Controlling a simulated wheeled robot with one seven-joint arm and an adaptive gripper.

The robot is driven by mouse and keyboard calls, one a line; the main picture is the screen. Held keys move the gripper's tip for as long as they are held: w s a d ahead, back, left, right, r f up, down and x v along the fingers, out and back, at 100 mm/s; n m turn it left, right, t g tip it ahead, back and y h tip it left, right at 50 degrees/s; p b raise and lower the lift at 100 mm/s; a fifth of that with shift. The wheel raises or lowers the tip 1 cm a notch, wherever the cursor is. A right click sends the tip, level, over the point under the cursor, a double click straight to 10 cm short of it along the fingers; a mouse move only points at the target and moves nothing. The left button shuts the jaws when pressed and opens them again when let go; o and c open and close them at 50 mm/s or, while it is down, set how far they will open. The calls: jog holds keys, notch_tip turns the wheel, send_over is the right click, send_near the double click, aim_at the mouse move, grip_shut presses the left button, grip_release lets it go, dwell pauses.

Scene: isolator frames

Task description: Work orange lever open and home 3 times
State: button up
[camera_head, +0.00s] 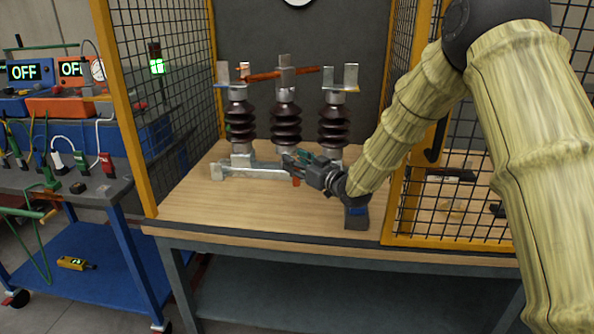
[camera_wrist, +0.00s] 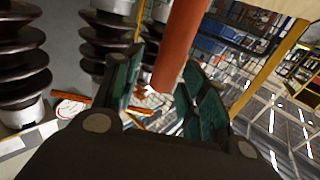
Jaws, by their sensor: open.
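The orange lever (camera_wrist: 182,45) shows in the wrist view as a thick orange-red rod running from the top edge down between my fingers. My gripper (camera_wrist: 163,75) is open, with one teal finger pad on each side of the rod. I cannot tell whether either pad touches it. In the head view my gripper (camera_head: 290,158) is low in front of the middle insulator, and a short orange end of the lever (camera_head: 296,182) shows just below it. The isolator has three dark brown ribbed insulators (camera_head: 239,122) on a metal base bar (camera_head: 250,171). Orange arms (camera_head: 262,76) lie across its top.
The isolator stands on a wooden bench top (camera_head: 200,200) between yellow-framed mesh panels (camera_head: 160,100). A blue cart (camera_head: 75,150) with instruments stands at the left. The front left bench top is clear.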

notch_tip(320, 180, up, 7)
jog(key=shift+f, duration=0.15)
jog(key=shift+c, duration=0.3)
jog(key=c, duration=0.3)
jog(key=shift+s+a+p, duration=0.15)
jog(key=shift+a+p, duration=0.05)
jog(key=shift+p, duration=0.1)
jog(key=c, duration=0.4)
jog(key=shift+s+a+f+n+p, duration=0.2)
jog(key=shift+n+p, duration=0.2)
jog(key=shift+n, duration=0.1)
grip_shut()
jog(key=s+a+f+n+t+h+p, duration=0.3)
jog(key=s+f+n+h+p, duration=0.3)
jog(key=s+n+p, duration=0.7)
jog(key=w+f+y+p, duration=0.1)
jog(key=w, duration=1)
jog(key=shift+d+f+n, duration=0.2)
jog(key=shift+d+n, duration=0.05)
jog(key=shift+n, duration=0.05)
